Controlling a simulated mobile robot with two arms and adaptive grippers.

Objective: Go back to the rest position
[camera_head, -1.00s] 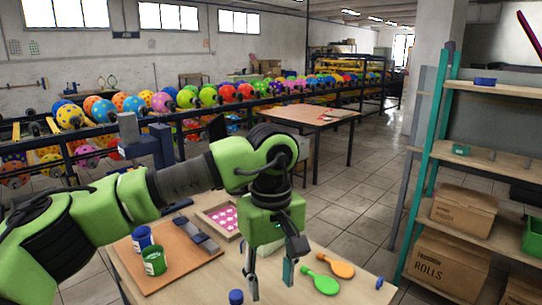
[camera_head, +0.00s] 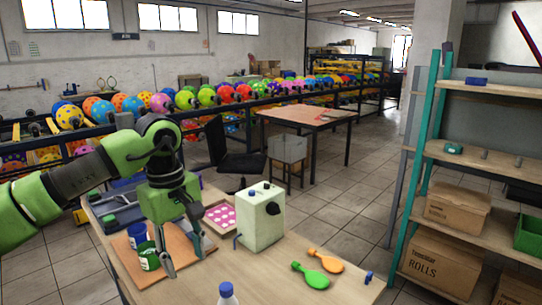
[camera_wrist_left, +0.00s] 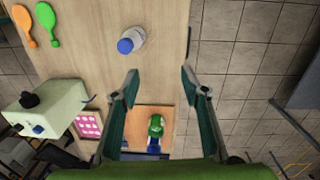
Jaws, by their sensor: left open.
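My left gripper (camera_head: 186,262) hangs pointing down over the left part of the wooden work table (camera_head: 225,268) in the head view. Its two fingers are spread apart with nothing between them. In the left wrist view the open fingers (camera_wrist_left: 160,74) frame bare table top, with a white blue-capped bottle (camera_wrist_left: 131,40) beyond the tips. A green jar (camera_head: 149,257) and a blue jar (camera_head: 137,234) stand on a brown board (camera_head: 187,244), right beside the gripper in the head view. My right gripper is not in view.
A pale box-shaped machine (camera_head: 261,222) stands on the table beside a tray with pink shapes (camera_head: 205,229). A green paddle (camera_head: 316,279) and an orange paddle (camera_head: 331,263) lie at right. Shelves (camera_head: 480,155) stand further right. A dark chair (camera_head: 238,160) is behind the table.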

